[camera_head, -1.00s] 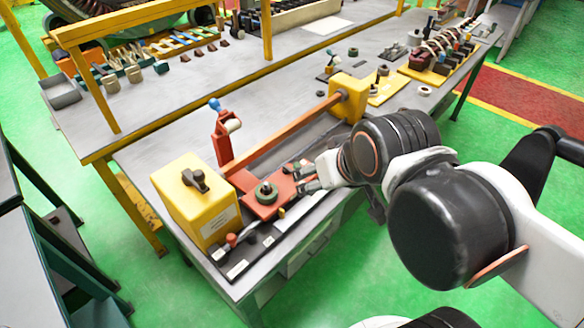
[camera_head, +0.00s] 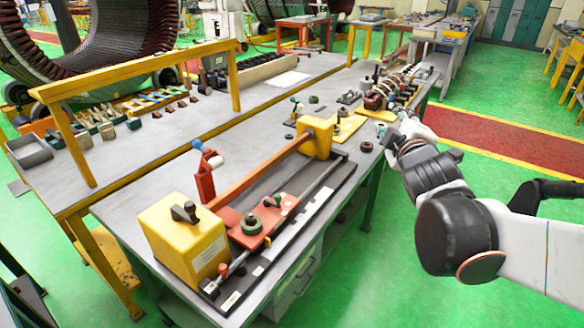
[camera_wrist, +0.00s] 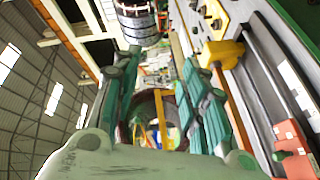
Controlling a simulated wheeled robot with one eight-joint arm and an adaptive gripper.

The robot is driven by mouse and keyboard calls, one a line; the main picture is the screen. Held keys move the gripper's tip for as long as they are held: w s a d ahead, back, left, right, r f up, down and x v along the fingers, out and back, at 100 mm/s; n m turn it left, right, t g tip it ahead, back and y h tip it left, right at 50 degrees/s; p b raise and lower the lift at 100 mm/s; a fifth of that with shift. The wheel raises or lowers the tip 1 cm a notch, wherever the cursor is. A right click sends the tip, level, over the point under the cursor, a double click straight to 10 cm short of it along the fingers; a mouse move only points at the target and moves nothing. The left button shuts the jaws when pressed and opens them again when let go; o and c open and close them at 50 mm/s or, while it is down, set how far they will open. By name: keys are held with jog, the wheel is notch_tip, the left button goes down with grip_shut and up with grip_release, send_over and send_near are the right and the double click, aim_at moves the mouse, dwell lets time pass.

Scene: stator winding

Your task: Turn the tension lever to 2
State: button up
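The winding fixture on the bench has a yellow box (camera_head: 182,240) with a black lever knob (camera_head: 185,212) on top. A red-tipped rod (camera_head: 223,269) is at its front, and a red carriage (camera_head: 240,217) with a dark round knob sits beside it. A red post (camera_head: 205,178) with a blue tip stands behind. Which part is the tension lever, and any number markings, I cannot tell. My gripper (camera_head: 393,137) is beyond the fixture's far end at the bench's right edge. In the wrist view my gripper (camera_wrist: 163,68) has its fingers apart with nothing between them.
An orange bar runs to a yellow end block (camera_head: 318,136), also in the wrist view (camera_wrist: 222,53). Dark coil parts on a yellow plate (camera_head: 378,98) stand farther back. A yellow frame (camera_head: 150,66) crosses the bench at left. The green floor right of the bench is open.

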aim_at(278, 202)
jog(key=w+a+f+n+t+y+b, duration=0.1)
jog(key=w+a+f+n+t+y, duration=0.25)
jog(key=n, duration=0.65)
jog(key=w+a+r+n+y+b, duration=0.1)
jog(key=w+a+n+y, duration=0.25)
jog(key=n+y, duration=0.45)
jog(key=s+a+f+n+g+y+b, duration=0.1)
jog(key=s+a+f+n+g+y, duration=0.2)
jog(key=f+n, duration=0.45)
jog(key=s+a+f+n+g+y, duration=0.15)
jog(key=f+n+g, duration=0.25)
jog(key=f+n, duration=0.4)
jog(key=s+a+f+n+g+y+b, duration=0.1)
jog(key=a+f+n+g+y, duration=0.25)
jog(key=f+n, duration=0.4)
jog(key=shift+m+g+h, duration=0.3)
jog(key=shift+m+h, duration=0.15)
jog(key=shift+m, duration=0.35)
jog(key=x, duration=0.4)
jog(key=f+b+x, duration=0.1)
jog(key=x, duration=0.3)
jog(key=b+x, duration=0.1)
jog(key=x, duration=0.4)
jog(key=shift+f, duration=0.15)
